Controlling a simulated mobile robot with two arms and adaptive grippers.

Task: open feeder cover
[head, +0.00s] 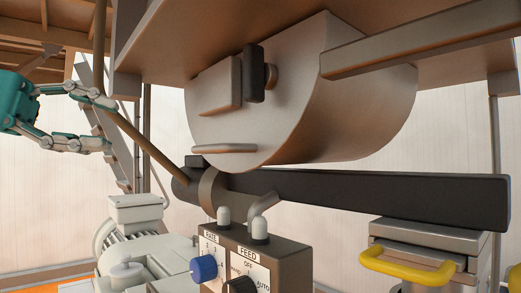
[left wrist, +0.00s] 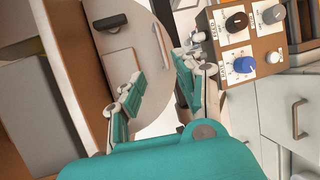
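A large round grey metal housing (head: 300,110) hangs under a brown platform in the head view. Its flat face carries a square plate (head: 215,85), a dark upright handle (head: 254,73) and a pale horizontal bar (head: 224,148). The frames do not clearly show which part is the feeder cover. My left gripper (head: 112,123) is open and empty, left of the housing and apart from it. In the left wrist view the open fingers (left wrist: 160,78) point toward the housing face (left wrist: 125,35), with the dark handle (left wrist: 110,22) beyond. My right gripper is not in view.
A control box (head: 255,258) with a blue knob (head: 204,268) and FEED and RATE labels stands below. A long dark beam (head: 370,200) runs under the housing. A yellow handle (head: 410,266) is at lower right. A brown rod (head: 150,148) slants beside my left gripper.

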